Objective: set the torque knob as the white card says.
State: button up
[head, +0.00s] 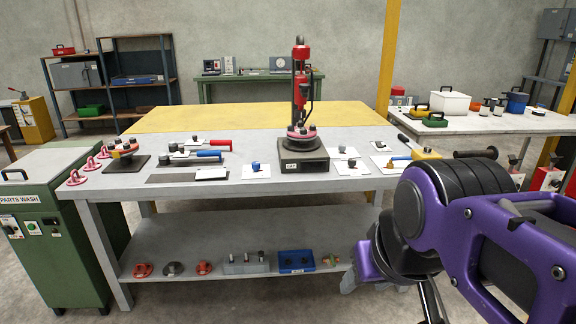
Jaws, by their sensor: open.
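No part can be clearly picked out as the torque knob at this size. A red upright tool (301,54) stands on a dark base (304,161) with a small label, and a flanged spool (301,136) sits at its foot. Wrench-like tools with a red handle (212,144) and a blue handle (203,154) lie to its left. A white card (211,173) lies in front of them; its writing is too small to read. My gripper (430,302) hangs low at the right, in front of the bench, away from these things. It is open, partly cut off by the lower edge.
Several white sheets with small parts, one sheet at left (256,171), lie on the grey bench (130,182). A red-and-dark assembly (124,147) stands at its left end. The lower shelf (215,289) holds flanges and a blue bin (296,262). A yellow post (389,60) stands behind.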

aim_at(352, 162)
jog(key=i+j, duration=0.2)
jog(key=j, duration=0.15)
jog(key=i+j, duration=0.25)
jog(key=j, duration=0.15)
jog(key=i+j, duration=0.2)
jog(key=j, duration=0.15)
jog(key=i+j, duration=0.2)
jog(key=j, duration=0.15)
jog(key=i+j, duration=0.25)
jog(key=j, duration=0.15)
jog(key=z, duration=1.25)
jog(key=i+l+u, duration=0.25)
jog(key=i+l, duration=0.2)
jog(key=i, duration=0.2)
